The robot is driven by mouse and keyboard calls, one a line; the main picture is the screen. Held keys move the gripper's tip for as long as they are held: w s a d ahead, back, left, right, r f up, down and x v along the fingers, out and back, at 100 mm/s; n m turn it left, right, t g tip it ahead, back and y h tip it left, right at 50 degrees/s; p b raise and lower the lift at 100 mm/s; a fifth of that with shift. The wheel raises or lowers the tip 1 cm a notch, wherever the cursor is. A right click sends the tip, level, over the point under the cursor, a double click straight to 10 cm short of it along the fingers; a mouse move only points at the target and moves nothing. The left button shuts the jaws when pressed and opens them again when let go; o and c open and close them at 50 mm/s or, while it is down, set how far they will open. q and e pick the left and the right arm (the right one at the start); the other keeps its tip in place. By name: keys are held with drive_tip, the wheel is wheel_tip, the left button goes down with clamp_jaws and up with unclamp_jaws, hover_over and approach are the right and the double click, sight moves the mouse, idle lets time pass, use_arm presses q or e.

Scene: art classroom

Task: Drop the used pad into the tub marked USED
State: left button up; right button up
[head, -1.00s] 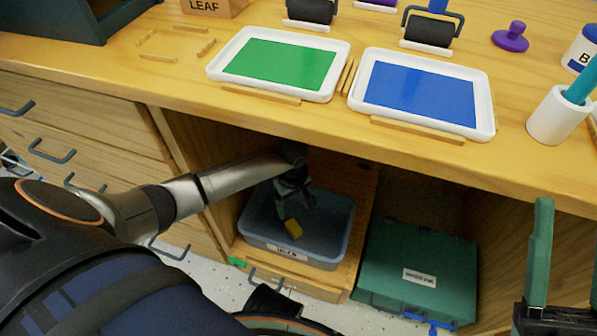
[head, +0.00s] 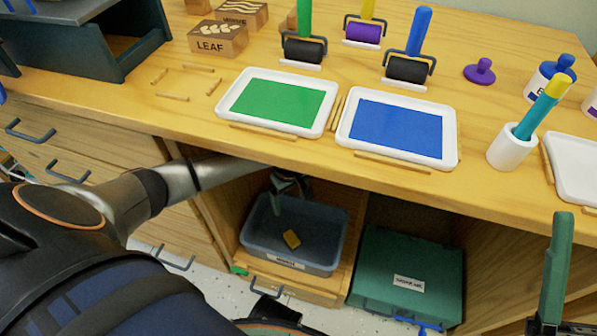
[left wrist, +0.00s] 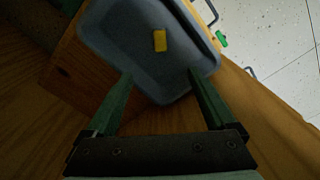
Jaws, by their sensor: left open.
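The used pad, a small yellow block (head: 292,240), lies on the floor of a grey-blue tub (head: 256,248). The tub has a white label on its front, too small to read surely, and stands in the open cabinet bay. In the left wrist view the pad (left wrist: 160,41) lies in the tub (left wrist: 105,38), beyond my fingertips and apart from them. My left gripper (head: 291,202) is open and empty above the tub; it also shows in the left wrist view (left wrist: 160,74). My right gripper (head: 556,268) is at the right edge, partly cut off, with one finger visible.
A wooden counter (head: 190,118) overhangs the bay. It carries a green tray (head: 232,100), a blue tray (head: 344,128), rollers and a white cup (head: 508,150). A green case (head: 400,262) stands right of the tub. Drawers with handles are at left.

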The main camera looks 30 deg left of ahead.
use_arm(q)
drive_tip(key=shift+r+p, duration=0.6)
drive_tip(key=shift+r, duration=0.85)
use_arm(e)
drive_tip(key=shift+s+d+r+t+h, duration=0.15)
drive_tip(key=shift+d+r+t+h, duration=0.1)
drive_tip(key=shift+r, duration=0.3)
drive_tip(key=shift+s+d+r+t+h, duration=0.1)
drive_tip(key=shift+d+r+t+h, duration=0.1)
drive_tip(key=shift+r, duration=0.35)
drive_tip(key=shift+f, duration=0.15)
use_arm(q)
drive_tip(key=shift+r+p, duration=0.6)
drive_tip(key=shift+r, duration=0.15)
use_arm(e)
drive_tip(key=shift+r, duration=0.65)
use_arm(q)
drive_tip(key=shift+r, duration=0.1)
use_arm(e)
drive_tip(key=shift+a+r, duration=0.1)
